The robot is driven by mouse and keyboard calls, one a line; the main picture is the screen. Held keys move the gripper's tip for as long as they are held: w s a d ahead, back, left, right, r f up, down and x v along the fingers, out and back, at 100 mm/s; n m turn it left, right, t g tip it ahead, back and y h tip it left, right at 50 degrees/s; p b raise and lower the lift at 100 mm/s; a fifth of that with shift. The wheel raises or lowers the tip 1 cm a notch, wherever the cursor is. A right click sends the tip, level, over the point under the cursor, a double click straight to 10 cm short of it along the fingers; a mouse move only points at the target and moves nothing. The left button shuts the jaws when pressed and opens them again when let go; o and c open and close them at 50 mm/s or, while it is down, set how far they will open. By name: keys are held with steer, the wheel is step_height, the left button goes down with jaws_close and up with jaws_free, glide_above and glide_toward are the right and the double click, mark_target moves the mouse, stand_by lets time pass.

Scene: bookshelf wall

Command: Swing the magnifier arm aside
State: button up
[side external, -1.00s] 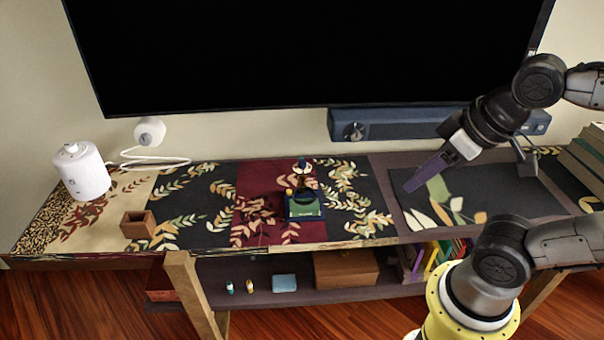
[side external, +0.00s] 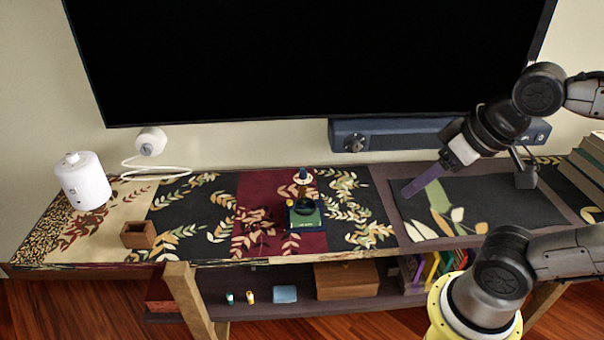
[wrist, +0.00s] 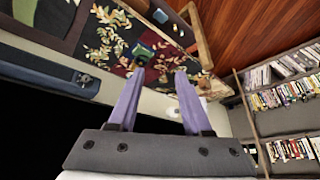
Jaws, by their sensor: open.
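The magnifier stand (side external: 307,217) is a small green and blue base with a dark round part and a gold-coloured top. It stands upright on the dark red section of the patterned tabletop. Its lens arm is too small to make out clearly. In the wrist view the stand (wrist: 142,54) shows ahead of the fingers, nearer the left one. My gripper (side external: 405,193) is well to the right of the stand, above the dark mat. In the wrist view my gripper (wrist: 158,76) has its purple fingers apart with nothing between them.
A small brown box (side external: 138,235) and a white cylinder (side external: 83,181) stand at the left. A blue speaker bar (side external: 400,135) runs along the wall under the large black screen (side external: 310,60). Books (side external: 588,165) are stacked far right. The tabletop between gripper and stand is clear.

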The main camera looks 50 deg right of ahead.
steer(key=w+d+r+m+t+h, duration=0.1)
steer(key=w+d+r+m, duration=0.3)
steer(key=w+r, duration=0.45)
steer(key=m+g+h, duration=0.3)
steer(key=m+g, duration=0.1)
steer(key=m, duration=0.2)
glide_above(302, 168)
steer(key=s+a, duration=0.3)
steer(key=a, duration=0.2)
step_height(302, 168, down, 22)
steer(key=f, duration=0.1)
steer(key=x, duration=1.3)
steer(key=shift+s+f, duration=0.2)
jaws_close()
